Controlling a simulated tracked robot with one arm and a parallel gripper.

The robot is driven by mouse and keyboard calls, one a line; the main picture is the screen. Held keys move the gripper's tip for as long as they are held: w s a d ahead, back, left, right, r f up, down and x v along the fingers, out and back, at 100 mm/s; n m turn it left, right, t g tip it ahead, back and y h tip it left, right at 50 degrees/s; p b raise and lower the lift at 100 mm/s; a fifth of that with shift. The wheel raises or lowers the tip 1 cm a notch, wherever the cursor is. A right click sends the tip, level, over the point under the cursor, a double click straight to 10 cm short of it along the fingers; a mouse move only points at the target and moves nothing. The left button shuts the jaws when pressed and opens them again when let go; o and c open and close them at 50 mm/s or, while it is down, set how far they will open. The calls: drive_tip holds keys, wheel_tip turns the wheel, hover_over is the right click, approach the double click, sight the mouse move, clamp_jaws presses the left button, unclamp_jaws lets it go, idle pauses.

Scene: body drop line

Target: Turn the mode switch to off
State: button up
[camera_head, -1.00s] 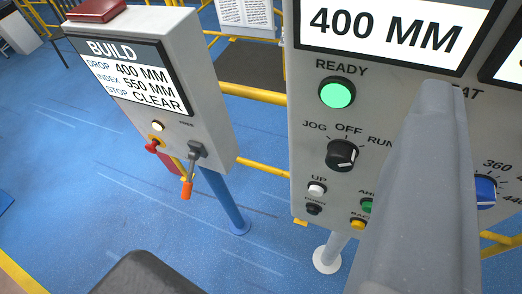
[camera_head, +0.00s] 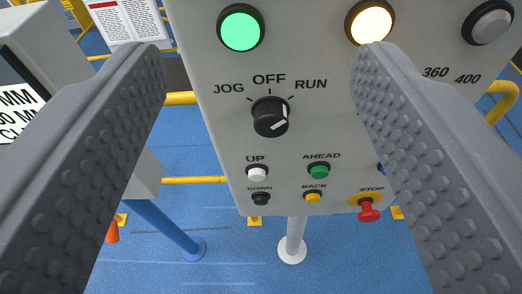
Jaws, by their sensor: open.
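The mode switch (camera_head: 270,117) is a round black knob on the grey panel, marked JOG, OFF and RUN. Its white mark sits at the lower right of the knob and slants up to the right, toward the RUN side. My gripper (camera_head: 261,58) is open and empty. Its two grey, studded fingers stand wide apart at left and right, with the knob seen in the gap between them. Neither finger appears to touch the knob. The right finger hides part of the panel's right side.
A lit green lamp (camera_head: 240,27) and a lit pale lamp (camera_head: 370,22) are above the switch. Below are UP (camera_head: 257,173), DOWN, AHEAD (camera_head: 318,170) and BACK buttons and a red stop button (camera_head: 369,211). Another grey box (camera_head: 50,45) stands at left, partly hidden by my finger.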

drive_tip(key=m+t+b, duration=0.2)
drive_tip(key=b, duration=0.3)
approach(272, 130)
drive_tip(key=w, duration=0.7)
drive_tip(key=shift+a, duration=0.1)
drive_tip(key=shift+w+r, duration=0.15)
drive_tip(key=shift+w, duration=0.4)
drive_tip(key=c, duration=1)
